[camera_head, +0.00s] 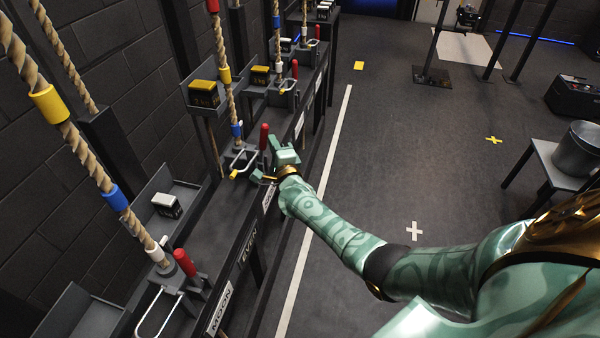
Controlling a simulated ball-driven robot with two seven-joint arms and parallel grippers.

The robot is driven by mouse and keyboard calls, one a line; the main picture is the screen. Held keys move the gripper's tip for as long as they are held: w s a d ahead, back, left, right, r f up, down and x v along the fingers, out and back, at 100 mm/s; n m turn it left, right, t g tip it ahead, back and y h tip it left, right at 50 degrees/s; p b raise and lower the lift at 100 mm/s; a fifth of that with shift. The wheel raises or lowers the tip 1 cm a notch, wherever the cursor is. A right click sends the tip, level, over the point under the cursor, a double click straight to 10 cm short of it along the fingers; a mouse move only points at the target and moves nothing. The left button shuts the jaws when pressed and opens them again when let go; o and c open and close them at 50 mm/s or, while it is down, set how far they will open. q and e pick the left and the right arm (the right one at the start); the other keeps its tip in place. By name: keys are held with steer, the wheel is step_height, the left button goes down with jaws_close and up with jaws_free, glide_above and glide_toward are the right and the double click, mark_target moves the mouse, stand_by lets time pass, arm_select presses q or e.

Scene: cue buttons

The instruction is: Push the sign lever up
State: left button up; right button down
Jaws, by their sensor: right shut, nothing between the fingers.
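A row of rope stations runs along a dark rail at the left, each with a red-handled lever. The red lever (264,136) stands upright just behind my right gripper (270,164). A pale wire loop (243,158) lies to the left of the gripper. My right gripper is shut and empty, close to the front of this station; contact cannot be told. The nearer red lever (184,263) is tilted, beside a white wire loop (160,312). Plates on the rail read MOON (220,312) and EVEN (248,246). Which lever is the sign lever cannot be told. My left gripper is out of view.
Thick ropes (85,155) with coloured bands hang over the rail. Small trays hold a white block (166,205) and a yellow-topped black block (204,93). A metal pot (577,150) stands on a table at the right. The floor between is clear.

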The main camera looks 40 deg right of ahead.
steer(key=shift+w+a+r+n+g, duration=0.35)
steer(key=shift+w+a+n, duration=0.2)
steer(key=shift+w, duration=0.1)
steer(key=shift+w+a, duration=0.15)
steer(key=shift+w, duration=0.05)
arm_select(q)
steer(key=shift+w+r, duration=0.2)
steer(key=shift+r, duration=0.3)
arm_select(e)
steer(key=shift+r, duration=0.15)
steer(key=shift+w+a+r, duration=0.1)
steer(key=shift+r, duration=0.05)
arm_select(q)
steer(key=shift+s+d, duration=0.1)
